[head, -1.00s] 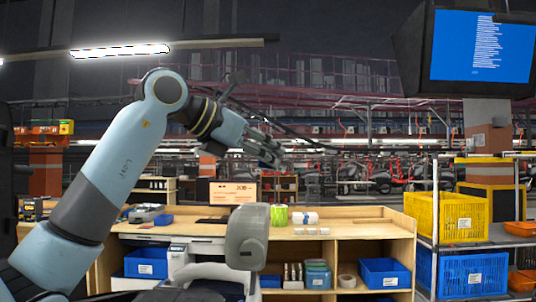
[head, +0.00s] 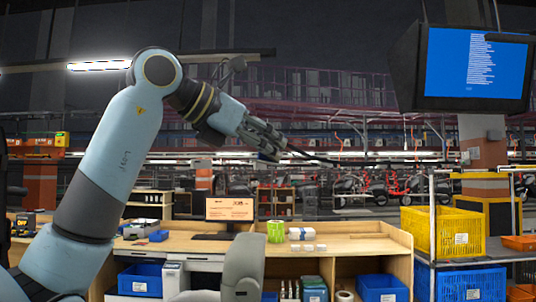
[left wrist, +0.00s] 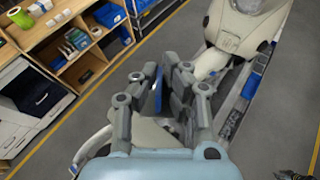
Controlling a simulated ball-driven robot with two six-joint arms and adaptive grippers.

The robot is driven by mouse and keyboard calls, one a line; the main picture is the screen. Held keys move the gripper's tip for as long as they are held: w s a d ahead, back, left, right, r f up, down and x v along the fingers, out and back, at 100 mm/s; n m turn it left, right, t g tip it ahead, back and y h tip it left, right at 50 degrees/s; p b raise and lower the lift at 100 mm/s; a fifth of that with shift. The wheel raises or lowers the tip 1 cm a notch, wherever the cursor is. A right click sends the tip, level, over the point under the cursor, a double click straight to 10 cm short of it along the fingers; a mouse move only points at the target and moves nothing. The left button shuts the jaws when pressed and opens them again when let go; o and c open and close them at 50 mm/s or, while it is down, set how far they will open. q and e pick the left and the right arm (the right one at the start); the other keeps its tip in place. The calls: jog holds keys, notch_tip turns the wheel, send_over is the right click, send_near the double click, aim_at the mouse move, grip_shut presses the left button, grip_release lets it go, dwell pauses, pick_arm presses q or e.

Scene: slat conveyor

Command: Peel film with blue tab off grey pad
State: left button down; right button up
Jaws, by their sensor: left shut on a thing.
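My left gripper (head: 270,148) is raised in the air in the head view, above and in front of the workbench. In the left wrist view its dark grey fingers (left wrist: 160,97) are shut on a thin blue piece, which looks like the blue tab (left wrist: 157,92). I cannot make out clear film hanging from it. I cannot pick out the grey pad for certain in either view. A pale grey surface (left wrist: 152,132) shows below the fingers in the left wrist view, partly hidden by them.
A wooden workbench (head: 365,246) with blue bins (head: 383,287) stands ahead. A rack with yellow crates (head: 457,232) is at the right. A grey rounded shape (head: 243,265) stands in front of the bench. A cream scooter (left wrist: 243,22) shows in the left wrist view.

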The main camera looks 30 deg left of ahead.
pick_arm(q)
notch_tip(320, 180, up, 6)
jog(key=s+d, duration=0.2)
jog(key=shift+s+f, duration=0.15)
jog(key=shift+s, duration=0.05)
dwell(0.4)
jog(key=shift+a+f, duration=0.1)
